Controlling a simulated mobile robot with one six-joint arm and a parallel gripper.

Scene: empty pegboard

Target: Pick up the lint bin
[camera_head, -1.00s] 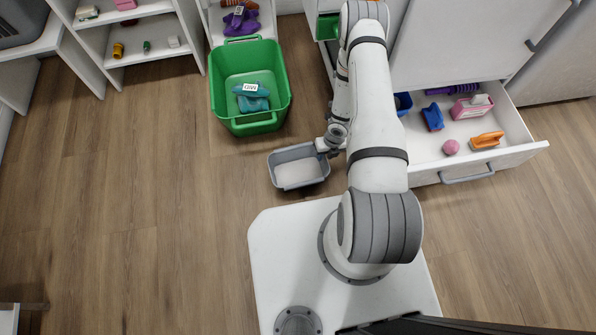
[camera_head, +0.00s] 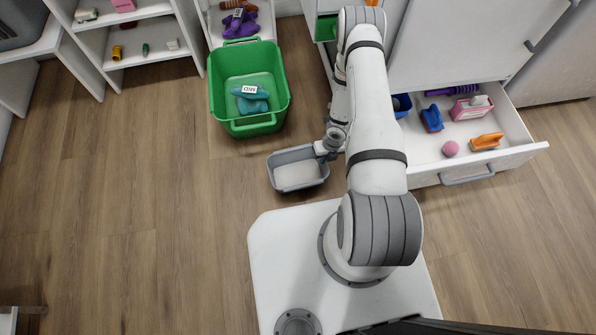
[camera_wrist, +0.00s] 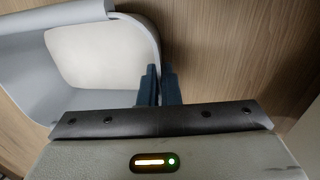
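The lint bin appears to be the grey, open-topped bin (camera_head: 298,176) with a pale inside, left of my arm and just in front of the green basket in the head view. In the wrist view the bin (camera_wrist: 98,52) fills the upper left. My gripper (camera_head: 324,149) is at the bin's right rim. In the wrist view its two dark fingers (camera_wrist: 158,80) stand close together, one on each side of the bin's wall, and look closed on it. Whether the bin rests on the floor or hangs just above it I cannot tell.
A green basket (camera_head: 216,92) with teal items stands behind the bin. An open drawer (camera_head: 425,165) with several items lies right of my arm. White shelves (camera_head: 150,58) stand at the back left. The wooden floor at the left is clear.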

